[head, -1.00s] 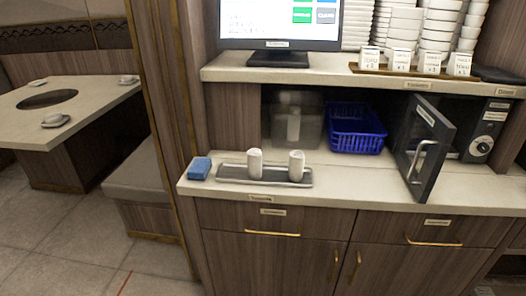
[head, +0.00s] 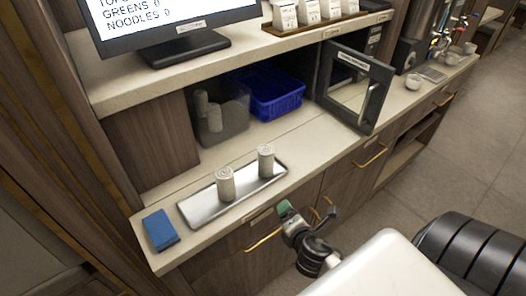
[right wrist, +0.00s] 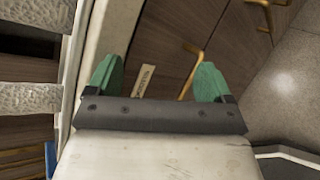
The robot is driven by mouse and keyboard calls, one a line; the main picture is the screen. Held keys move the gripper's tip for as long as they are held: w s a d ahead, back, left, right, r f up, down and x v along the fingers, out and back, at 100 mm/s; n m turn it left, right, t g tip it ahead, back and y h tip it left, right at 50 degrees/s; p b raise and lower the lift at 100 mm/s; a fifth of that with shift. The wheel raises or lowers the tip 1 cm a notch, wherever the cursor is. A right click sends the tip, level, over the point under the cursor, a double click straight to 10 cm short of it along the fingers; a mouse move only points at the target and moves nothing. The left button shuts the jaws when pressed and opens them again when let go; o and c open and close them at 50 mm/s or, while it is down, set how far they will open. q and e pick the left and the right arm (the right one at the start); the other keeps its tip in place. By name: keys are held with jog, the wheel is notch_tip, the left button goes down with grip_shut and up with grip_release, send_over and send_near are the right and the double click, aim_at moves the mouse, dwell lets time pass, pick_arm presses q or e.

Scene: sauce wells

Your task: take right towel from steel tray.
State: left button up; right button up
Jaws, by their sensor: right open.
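The right towel (head: 266,161), a white upright roll, stands on the steel tray (head: 203,211) in the head view. A second white roll, the left towel (head: 225,184), stands on the tray to its left. Both also appear to show at the left edge of the right wrist view, the right towel (right wrist: 38,12) above the left towel (right wrist: 28,98). My right gripper (head: 308,212), with green fingertips, is in front of the counter edge, apart from the tray and towels. In the right wrist view, my right gripper (right wrist: 158,79) is open and empty. My left gripper is not in view.
Behind stand a translucent bin (head: 222,118) with pale rolls and a blue basket (head: 272,92). An open dark door (head: 353,88) juts out at the right. A shelf with a monitor (head: 165,22) overhangs the back.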

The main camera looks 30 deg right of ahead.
aim_at(270, 158)
jog(key=w+a+r+n+t+y, duration=0.1)
jog(key=w+r+n+t, duration=0.15)
jog(key=r+n, duration=0.45)
jog(key=w+r+n+t+y, duration=0.1)
jog(key=r+n+t+y, duration=0.15)
jog(key=r+n, duration=0.4)
jog(key=shift+n+t, duration=0.5)
jog(key=shift+n, duration=0.25)
jog(key=w+p, duration=0.2)
jog(key=w, duration=0.3)
jog(key=shift+w, duration=0.25)
jog(key=w, duration=0.2)
jog(key=w+d+p, duration=0.1)
jog(key=w, duration=0.1)
jog(key=shift+w+d, duration=0.15)
jog(key=shift+w, duration=0.2)
jog(key=shift+w+f, duration=0.15)
jog(key=shift+w, duration=0.3)
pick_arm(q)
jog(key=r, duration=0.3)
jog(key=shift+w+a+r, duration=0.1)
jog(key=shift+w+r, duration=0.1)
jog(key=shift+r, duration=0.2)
pick_arm(e)
jog(key=shift+s, duration=0.1)
jog(key=shift+c, duration=0.2)
jog(key=shift+c, duration=1.1)
jog(key=c, duration=0.8)
